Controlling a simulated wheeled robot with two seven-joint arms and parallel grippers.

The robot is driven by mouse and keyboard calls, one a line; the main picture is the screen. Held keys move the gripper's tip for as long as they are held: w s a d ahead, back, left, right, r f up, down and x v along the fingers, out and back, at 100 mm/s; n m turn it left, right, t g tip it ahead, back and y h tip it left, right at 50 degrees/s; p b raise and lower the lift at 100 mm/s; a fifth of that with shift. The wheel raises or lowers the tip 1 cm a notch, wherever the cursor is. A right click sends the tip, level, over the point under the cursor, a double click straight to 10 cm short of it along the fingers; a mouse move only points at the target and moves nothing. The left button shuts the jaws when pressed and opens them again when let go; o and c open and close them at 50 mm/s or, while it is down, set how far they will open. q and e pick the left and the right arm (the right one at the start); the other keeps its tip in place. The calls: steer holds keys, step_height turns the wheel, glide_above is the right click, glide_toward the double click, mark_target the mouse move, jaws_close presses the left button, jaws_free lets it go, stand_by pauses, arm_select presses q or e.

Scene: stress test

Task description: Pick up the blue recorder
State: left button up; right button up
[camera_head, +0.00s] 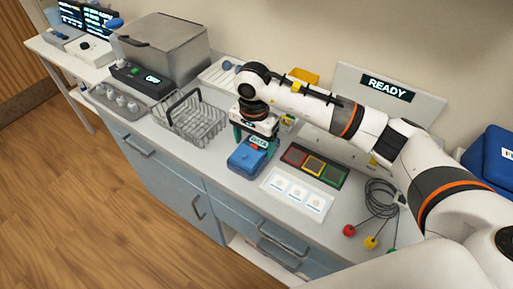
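The blue recorder (247,160) lies on the grey counter, with a light label reading DATA at its far end. My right gripper (256,143) points down over the recorder's far end. Its dark green fingers are spread apart, one on each side of that end. Whether the fingertips touch the recorder is hard to tell. The recorder's far end is partly hidden under the gripper. My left gripper is not in view.
A wire basket (190,118) stands left of the recorder. A white card with squares (297,193) and a red-yellow-green tray (314,166) lie to the right. Coiled cables (379,198) lie farther right. The counter's front edge (215,180) runs close in front.

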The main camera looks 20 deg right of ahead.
steer(key=c, duration=0.9)
steer(key=shift+r, duration=0.15)
